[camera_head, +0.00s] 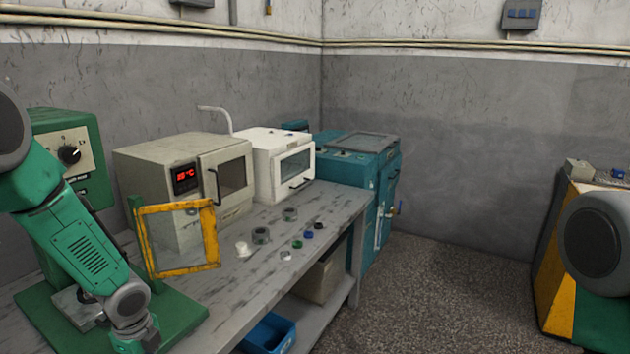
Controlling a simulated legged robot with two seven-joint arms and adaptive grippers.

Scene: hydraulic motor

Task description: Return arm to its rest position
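My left arm (80,245) comes in from the left edge, green with grey joints. It slopes down to the bottom edge, in front of the green machine on the bench. Its lower end leaves the picture at the bottom, and the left gripper's fingers do not show. Of my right arm only a round grey joint (592,245) and a green part below it show at the right edge. The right gripper is out of view.
A bench (262,290) holds a green machine (72,150) with a yellow-framed guard (180,238), a beige oven (185,180), a white oven (282,163) and several small rings and caps. A blue bin (268,335) sits below. Open floor (450,270) lies right of the bench.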

